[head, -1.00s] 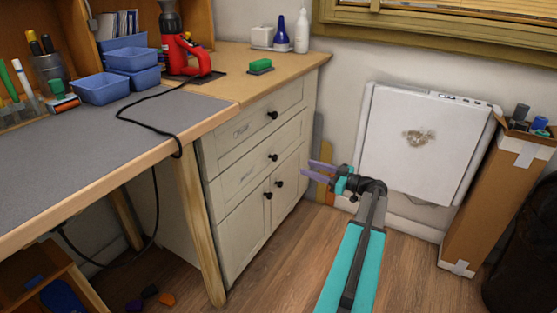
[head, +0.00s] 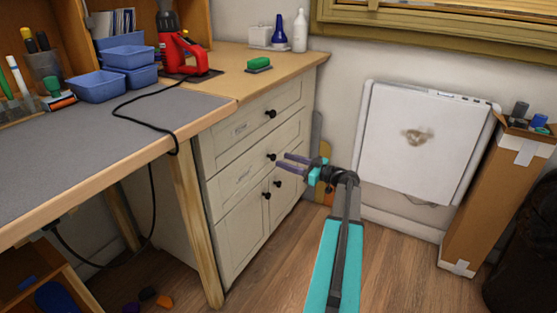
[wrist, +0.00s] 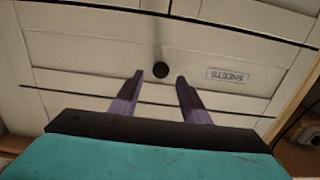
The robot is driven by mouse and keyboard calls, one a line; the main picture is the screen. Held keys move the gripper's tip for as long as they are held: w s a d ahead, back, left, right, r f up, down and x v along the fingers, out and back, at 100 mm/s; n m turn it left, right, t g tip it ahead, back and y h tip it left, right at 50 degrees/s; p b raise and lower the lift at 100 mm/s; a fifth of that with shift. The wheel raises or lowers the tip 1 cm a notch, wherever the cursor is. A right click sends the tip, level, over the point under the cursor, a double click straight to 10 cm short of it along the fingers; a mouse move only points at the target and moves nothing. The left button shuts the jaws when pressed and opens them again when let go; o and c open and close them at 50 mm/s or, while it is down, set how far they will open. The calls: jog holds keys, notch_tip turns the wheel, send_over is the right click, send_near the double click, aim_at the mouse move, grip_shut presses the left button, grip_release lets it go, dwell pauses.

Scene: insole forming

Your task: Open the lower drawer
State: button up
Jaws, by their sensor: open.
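The white cabinet (head: 238,205) has two drawers above a pair of doors. The lower drawer (head: 236,178) is shut. I cannot tell whether the fingertips reach around the knob.
The upper drawer knob (head: 270,114) is above, and two door knobs (head: 266,195) are below my fingers. A workbench (head: 170,110) with a wooden leg stands at left. A white panel (head: 415,140) and a cardboard box (head: 495,200) stand at right. Floor before the cabinet is clear.

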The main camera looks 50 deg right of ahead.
aim_at(275, 157)
jog(key=shift+b+x, duration=0.35)
jog(key=shift+x, duration=2)
